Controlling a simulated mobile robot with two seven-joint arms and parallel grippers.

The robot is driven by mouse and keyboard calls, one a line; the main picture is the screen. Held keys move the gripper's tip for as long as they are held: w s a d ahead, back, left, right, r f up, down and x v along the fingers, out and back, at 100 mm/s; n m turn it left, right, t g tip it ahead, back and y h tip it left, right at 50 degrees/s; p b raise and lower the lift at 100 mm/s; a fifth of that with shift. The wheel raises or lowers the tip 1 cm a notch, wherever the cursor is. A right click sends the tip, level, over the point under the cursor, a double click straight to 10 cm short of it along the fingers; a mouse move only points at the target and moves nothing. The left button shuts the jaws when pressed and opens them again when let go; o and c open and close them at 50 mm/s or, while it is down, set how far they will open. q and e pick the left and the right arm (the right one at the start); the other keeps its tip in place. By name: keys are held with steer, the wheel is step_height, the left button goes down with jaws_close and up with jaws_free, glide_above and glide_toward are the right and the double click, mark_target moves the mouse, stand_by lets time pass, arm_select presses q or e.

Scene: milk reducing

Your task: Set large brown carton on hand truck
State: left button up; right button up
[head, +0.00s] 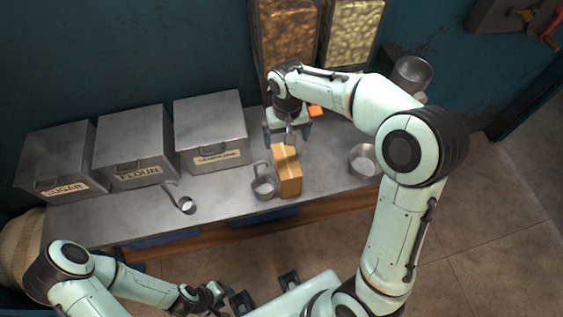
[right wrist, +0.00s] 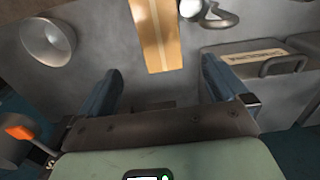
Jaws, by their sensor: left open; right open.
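The large brown carton (head: 287,172), a tall box with a paler stripe, stands on the metal counter near its front edge. It also shows at the top centre of the right wrist view (right wrist: 157,35). My right gripper (head: 288,138) is open just behind and above the carton; its two fingers (right wrist: 160,90) are apart with nothing between them. My left gripper (head: 218,293) is low in front of the counter, away from the carton, and empty. I cannot make out a hand truck for certain; a small orange item (head: 315,112) is partly hidden behind my right gripper.
A metal cup (head: 263,187) stands close to the carton's left, and a round pan (head: 364,160) is to its right. A small ladle (head: 184,203) lies farther left.

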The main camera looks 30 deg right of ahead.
glide_above(286, 159)
step_height(286, 159, down, 6)
steer(key=shift+s+d+f, duration=0.1)
steer(key=shift+f, duration=3.05)
steer(key=c, duration=1.7)
steer(key=shift+r, duration=0.1)
jaws_close()
steer(key=shift+r, duration=0.1)
